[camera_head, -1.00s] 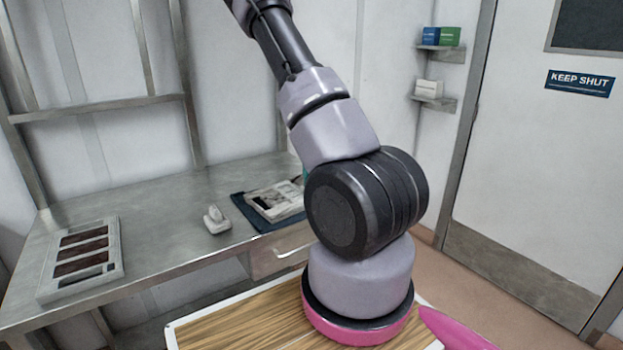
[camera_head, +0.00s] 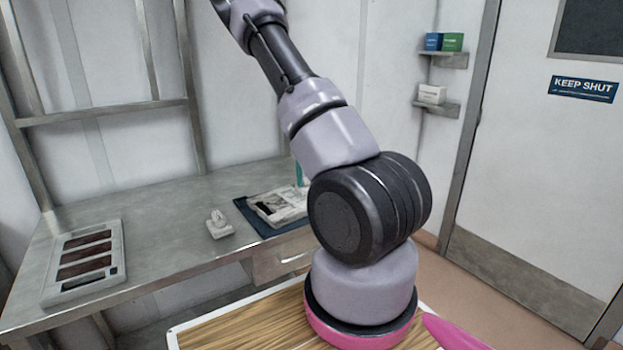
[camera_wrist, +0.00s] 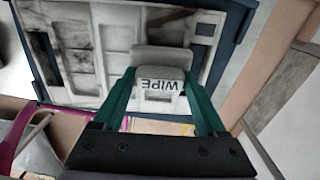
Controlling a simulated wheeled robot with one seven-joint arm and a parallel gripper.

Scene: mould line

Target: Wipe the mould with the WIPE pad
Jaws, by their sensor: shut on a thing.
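My gripper (camera_wrist: 160,76) has green fingers and is shut on the WIPE pad (camera_wrist: 160,97), a pale block with its lettering upside down in the wrist view. The mould (camera_wrist: 112,42) is a pale, compartmented tray with dark smudges, lying on a dark blue mat (camera_wrist: 50,78). The pad is over the near part of the mould; I cannot tell whether it touches. In the head view the mould (camera_head: 274,205) lies on the bench, partly behind my arm. A green finger (camera_head: 299,172) shows just above it; the pad is hidden there.
A small pale block with a raised grip (camera_head: 219,225) stands on the bench (camera_head: 165,225) left of the mat. A frame with dark brown compartments (camera_head: 85,262) lies farther left. Bare bench lies between them. Wall shelves (camera_head: 436,106) hold small boxes beside the door.

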